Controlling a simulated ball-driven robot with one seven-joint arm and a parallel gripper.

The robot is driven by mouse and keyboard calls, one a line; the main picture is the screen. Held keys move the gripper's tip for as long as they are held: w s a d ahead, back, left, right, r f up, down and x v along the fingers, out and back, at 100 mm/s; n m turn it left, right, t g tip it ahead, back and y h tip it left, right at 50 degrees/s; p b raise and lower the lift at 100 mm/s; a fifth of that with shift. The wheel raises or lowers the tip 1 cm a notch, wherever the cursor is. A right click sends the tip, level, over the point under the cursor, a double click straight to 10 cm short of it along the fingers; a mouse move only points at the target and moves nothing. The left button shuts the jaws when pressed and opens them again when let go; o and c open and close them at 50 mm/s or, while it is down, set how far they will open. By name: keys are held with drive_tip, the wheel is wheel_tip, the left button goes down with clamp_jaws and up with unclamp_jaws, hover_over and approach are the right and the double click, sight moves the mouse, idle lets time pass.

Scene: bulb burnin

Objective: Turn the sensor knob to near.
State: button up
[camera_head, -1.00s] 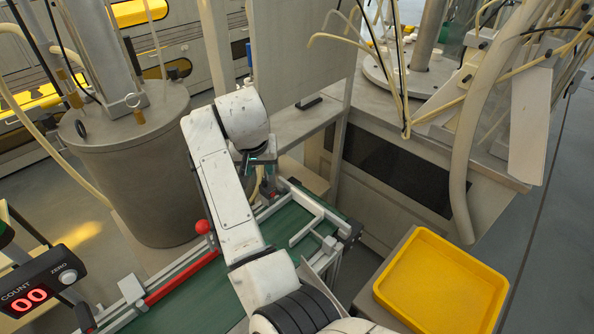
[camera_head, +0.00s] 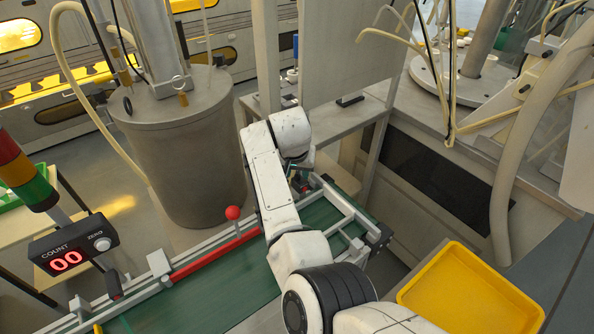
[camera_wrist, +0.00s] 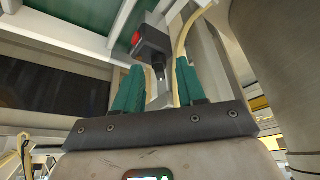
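In the wrist view a dark sensor box (camera_wrist: 153,43) with a red lit patch hangs beyond my gripper (camera_wrist: 159,78). A small dark stub, apparently the sensor knob (camera_wrist: 159,70), points from the box toward the gap between my two teal fingers. The fingers stand apart on either side of it, and I see no contact. I cannot read any near or far marking or the knob's setting. In the head view my gripper (camera_head: 299,180) is small and partly behind my arm, over the far end of the conveyor, and the sensor is not clearly visible there.
The green conveyor (camera_head: 210,300) has a red bar (camera_head: 212,258) and a red ball-topped lever (camera_head: 233,213). A counter box (camera_head: 70,258) reading 00 stands left. A yellow tray (camera_head: 470,295) lies right. A metal drum (camera_head: 190,150) and a grey panel stand behind.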

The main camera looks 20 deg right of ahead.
drive_tip(key=shift+f, duration=0.1)
drive_tip(key=shift+c, duration=0.3)
clamp_jaws()
